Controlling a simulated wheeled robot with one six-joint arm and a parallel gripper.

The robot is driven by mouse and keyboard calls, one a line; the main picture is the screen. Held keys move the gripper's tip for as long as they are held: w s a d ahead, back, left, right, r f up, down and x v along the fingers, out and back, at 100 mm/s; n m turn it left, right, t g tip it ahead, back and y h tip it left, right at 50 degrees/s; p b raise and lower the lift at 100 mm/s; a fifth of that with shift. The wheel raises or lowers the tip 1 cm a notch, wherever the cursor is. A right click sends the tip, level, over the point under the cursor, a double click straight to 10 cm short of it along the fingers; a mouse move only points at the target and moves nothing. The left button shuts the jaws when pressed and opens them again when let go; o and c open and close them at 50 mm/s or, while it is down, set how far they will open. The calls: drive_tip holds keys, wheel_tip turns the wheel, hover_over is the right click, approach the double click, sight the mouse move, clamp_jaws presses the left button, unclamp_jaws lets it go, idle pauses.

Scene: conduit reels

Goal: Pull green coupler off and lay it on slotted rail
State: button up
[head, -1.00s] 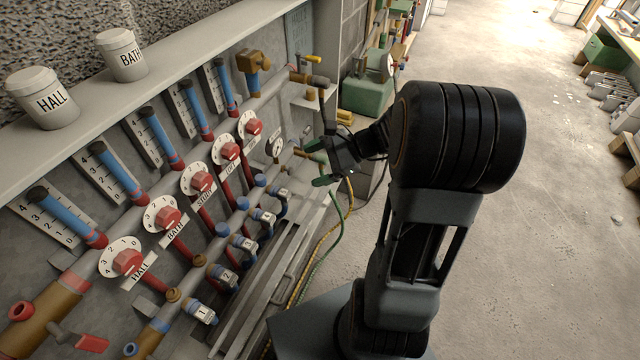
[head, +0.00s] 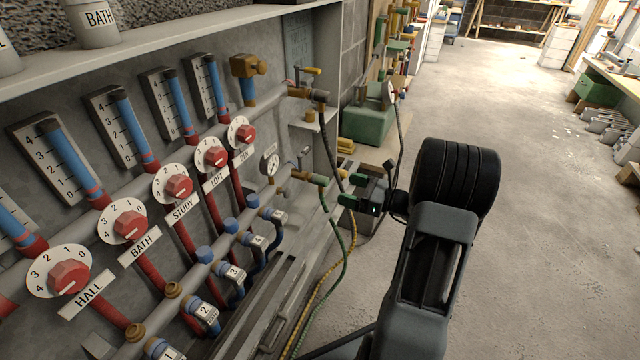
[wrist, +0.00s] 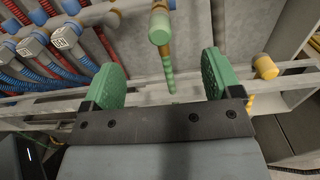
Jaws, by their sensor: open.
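The green coupler (head: 320,179) sits on the brass fitting at the right end of the lower pipe, with a green hose hanging from it. In the wrist view the coupler (wrist: 160,28) is beyond the fingertips, roughly centred between them, with the green hose below. My gripper (head: 346,191) is open and empty, just right of the coupler, apart from it. Its two green finger pads show in the wrist view (wrist: 160,62).
A yellow-capped hose end (wrist: 265,67) is right of the right finger in the wrist view. Dark and yellow hoses hang near my gripper. Red dials and blue valves (head: 233,270) line the panel at left. Open concrete floor (head: 550,240) lies to the right.

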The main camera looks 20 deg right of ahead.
sight(328, 183)
drive_tip(key=shift+b+x, duration=0.3)
drive_tip(key=shift+x, duration=4.2)
drive_tip(key=shift+p, duration=0.35)
drive_tip(key=shift+c, duration=0.2)
clamp_jaws()
drive_tip(key=shift+s, duration=0.15)
drive_tip(key=shift+p+v, duration=0.7)
drive_tip(key=shift+v, duration=2.2)
